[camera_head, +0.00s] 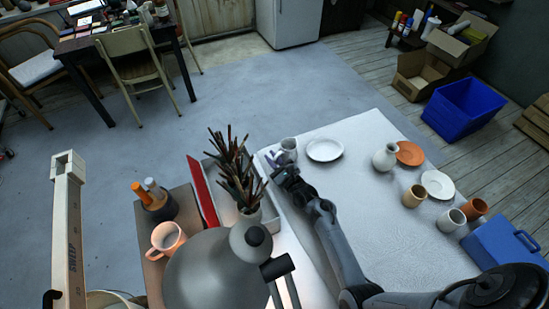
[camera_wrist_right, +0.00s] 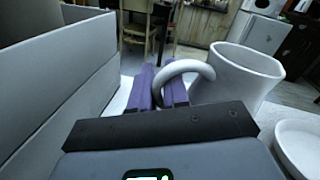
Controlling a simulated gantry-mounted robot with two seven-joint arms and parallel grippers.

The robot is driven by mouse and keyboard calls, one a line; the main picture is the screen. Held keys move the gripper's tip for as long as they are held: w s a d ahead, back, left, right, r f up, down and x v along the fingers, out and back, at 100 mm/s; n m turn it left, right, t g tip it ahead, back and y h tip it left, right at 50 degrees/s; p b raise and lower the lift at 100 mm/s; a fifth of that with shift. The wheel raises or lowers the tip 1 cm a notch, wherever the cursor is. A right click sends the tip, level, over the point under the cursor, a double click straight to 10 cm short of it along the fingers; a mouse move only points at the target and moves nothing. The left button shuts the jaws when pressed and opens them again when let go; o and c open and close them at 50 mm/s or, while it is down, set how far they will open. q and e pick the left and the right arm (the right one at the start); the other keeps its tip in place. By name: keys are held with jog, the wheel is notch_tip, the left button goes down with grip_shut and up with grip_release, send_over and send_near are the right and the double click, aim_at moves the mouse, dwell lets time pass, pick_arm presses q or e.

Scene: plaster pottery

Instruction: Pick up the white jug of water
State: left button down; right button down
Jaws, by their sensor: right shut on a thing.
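The white jug (camera_head: 289,146) stands near the far left corner of the white-covered table (camera_head: 350,230). In the right wrist view the jug (camera_wrist_right: 238,78) is at the right, with its looped handle on its left side. My right gripper (camera_head: 284,160) is at the jug's near left side. Its purple fingers (camera_wrist_right: 161,88) are shut on the handle in the right wrist view. Whether the base touches the table is unclear, and the water inside is not visible. My left gripper is not in view.
A white plate (camera_head: 325,150) is just right of the jug. A pot of brushes (camera_head: 248,214) and an open box (camera_wrist_right: 55,75) are close on the left. A grey lamp (camera_head: 215,270) is in front.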

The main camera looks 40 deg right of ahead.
jog(key=shift+r, duration=0.25)
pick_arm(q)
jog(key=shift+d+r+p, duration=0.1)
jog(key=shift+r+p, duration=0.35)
pick_arm(e)
jog(key=shift+r, duration=1.05)
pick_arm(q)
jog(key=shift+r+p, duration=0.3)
pick_arm(e)
jog(key=shift+r, duration=0.8)
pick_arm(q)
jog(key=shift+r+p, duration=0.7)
pick_arm(e)
notch_tip(320, 180, up, 4)
send_over(294, 141)
jog(key=s+a, duration=0.3)
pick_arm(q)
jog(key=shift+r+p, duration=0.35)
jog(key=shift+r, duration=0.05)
pick_arm(e)
jog(key=shift+s+d+r, duration=0.5)
jog(key=shift+d+r, duration=0.15)
jog(key=shift+d, duration=0.2)
jog(key=shift+s+d+r, duration=0.45)
jog(key=shift+d+r, duration=0.2)
jog(key=shift+d, duration=0.2)
jog(key=shift+d+r, duration=0.1)
jog(key=shift+s, duration=0.1)
